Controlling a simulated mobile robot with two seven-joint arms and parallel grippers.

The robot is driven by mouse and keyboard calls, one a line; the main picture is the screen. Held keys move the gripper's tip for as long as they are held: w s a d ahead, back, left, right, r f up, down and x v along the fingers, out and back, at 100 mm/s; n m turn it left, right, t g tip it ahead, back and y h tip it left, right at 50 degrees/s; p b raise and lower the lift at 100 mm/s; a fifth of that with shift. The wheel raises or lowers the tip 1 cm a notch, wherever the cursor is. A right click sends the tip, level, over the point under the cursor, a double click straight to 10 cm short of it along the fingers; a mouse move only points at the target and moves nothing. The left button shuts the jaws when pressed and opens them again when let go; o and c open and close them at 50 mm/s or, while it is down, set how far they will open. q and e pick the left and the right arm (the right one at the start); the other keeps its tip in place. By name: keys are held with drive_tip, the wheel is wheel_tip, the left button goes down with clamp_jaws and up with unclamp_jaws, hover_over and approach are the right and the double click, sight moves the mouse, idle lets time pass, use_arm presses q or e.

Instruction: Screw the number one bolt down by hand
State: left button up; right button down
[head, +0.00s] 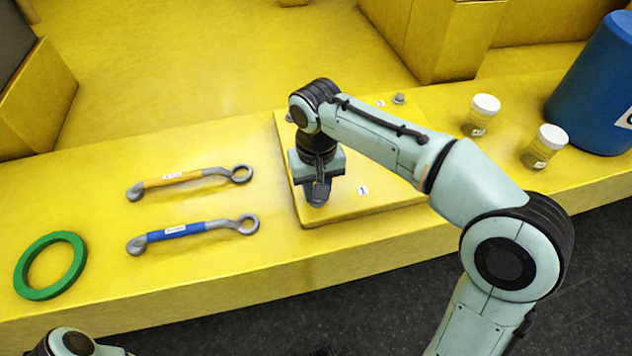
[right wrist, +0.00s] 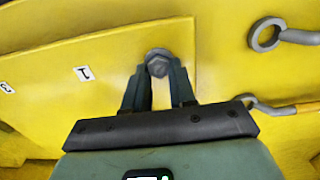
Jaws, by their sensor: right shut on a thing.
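The number one bolt (right wrist: 157,60) has a grey hex head and stands on the yellow plate (right wrist: 115,55), beside a small white label marked 1 (right wrist: 82,73). My right gripper (right wrist: 158,82) is shut on the bolt head, one finger on each side. In the head view my right gripper (head: 318,197) points down at the near left part of the plate (head: 400,208) and hides most of the bolt. The bolt's shank is hidden, so how deep it sits cannot be told. Of my left arm only a part shows at the bottom left; its gripper is out of view.
A yellow-handled wrench (head: 180,178) and a blue-handled wrench (head: 185,231) lie left of the plate. A green ring (head: 28,260) is farther left. Another bolt (head: 399,98) stands at the plate's far side. Two white-capped jars (head: 480,117) and a blue drum (head: 590,95) stand right.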

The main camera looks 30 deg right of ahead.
use_arm(q)
drive_tip(key=shift+w+r+p, duration=0.2)
drive_tip(key=shift+r+p, duration=0.15)
drive_tip(key=shift+r, duration=0.15)
drive_tip(key=shift+w+r+p, duration=0.15)
drive_tip(key=shift+r+p, duration=0.2)
drive_tip(key=shift+r, duration=0.1)
use_arm(e)
drive_tip(key=m, duration=0.5)
drive_tip(key=shift+d+r+m, duration=0.1)
drive_tip(key=shift+m, duration=0.2)
drive_tip(key=c, duration=0.9)
unclamp_jaws()
use_arm(q)
drive_tip(key=r+p, duration=0.1)
drive_tip(key=w+r+p, duration=0.2)
drive_tip(key=shift+r, duration=0.35)
use_arm(e)
wheel_tip(320, 180, up, 13)
drive_tip(key=shift+r, duration=0.15)
